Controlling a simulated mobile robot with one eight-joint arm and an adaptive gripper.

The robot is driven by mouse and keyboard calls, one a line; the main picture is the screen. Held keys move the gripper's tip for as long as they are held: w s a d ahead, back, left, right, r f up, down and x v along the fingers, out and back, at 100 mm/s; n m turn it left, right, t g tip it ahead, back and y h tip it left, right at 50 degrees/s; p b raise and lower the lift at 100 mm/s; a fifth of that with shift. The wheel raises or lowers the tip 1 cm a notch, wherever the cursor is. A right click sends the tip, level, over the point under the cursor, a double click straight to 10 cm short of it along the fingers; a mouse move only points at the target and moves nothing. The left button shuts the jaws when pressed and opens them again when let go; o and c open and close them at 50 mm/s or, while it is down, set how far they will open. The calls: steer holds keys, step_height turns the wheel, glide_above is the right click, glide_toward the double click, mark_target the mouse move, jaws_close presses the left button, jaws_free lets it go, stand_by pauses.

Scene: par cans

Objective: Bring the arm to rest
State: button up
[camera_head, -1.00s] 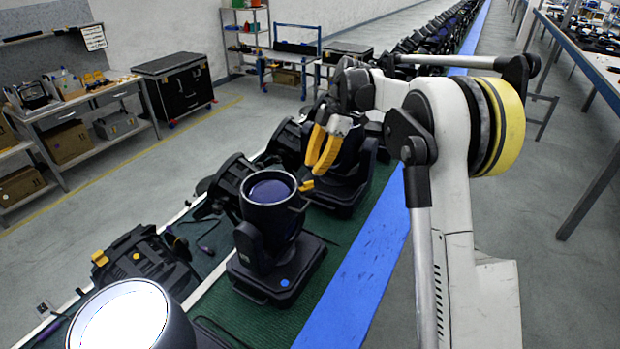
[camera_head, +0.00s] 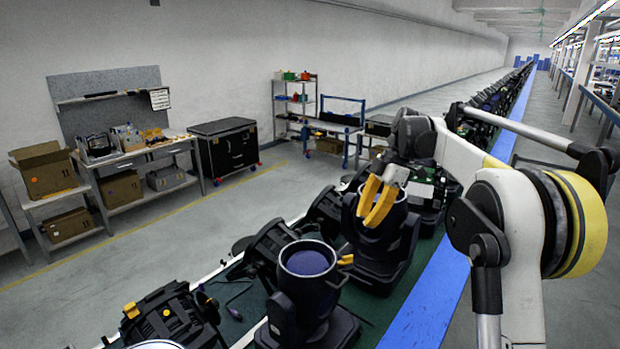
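My gripper (camera_head: 376,201), with two yellow fingers, hangs from my bent white arm right of the picture's middle. Its fingers point down and a little left, in front of a black par can (camera_head: 384,240) on the line. The fingers look close together side by side; whether a gap lies between them is hard to tell. No object shows between them. A nearer par can (camera_head: 309,285) with an open round top stands lower left of the gripper, apart from it.
Par cans stand along a green belt (camera_head: 238,320) with a blue edge strip (camera_head: 432,308), running far back. A workbench (camera_head: 140,152) with boxes, a black wheeled case (camera_head: 226,148) and a shelf rack (camera_head: 296,105) stand at left. The grey floor (camera_head: 180,240) between is mostly clear.

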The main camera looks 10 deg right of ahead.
steer(key=s+a+f+m+t+h+b, duration=0.1)
steer(key=s+a+f+m+t+b, duration=0.1)
steer(key=s+f+m+b, duration=0.55)
steer(key=s+a+f+m+t+h+b, duration=0.2)
steer(key=s+f+m+b, duration=0.15)
steer(key=s+b, duration=0.5)
steer(key=s+f+m+t+h+b, duration=0.1)
steer(key=s+f+m+t+b, duration=0.3)
steer(key=s+f, duration=1.2)
step_height(320, 180, down, 3)
steer(key=m+b, duration=0.4)
steer(key=shift+s+a+m+b, duration=0.2)
steer(key=shift+s+m+b, duration=0.1)
steer(key=shift+m+b, duration=0.1)
steer(key=shift+f, duration=0.15)
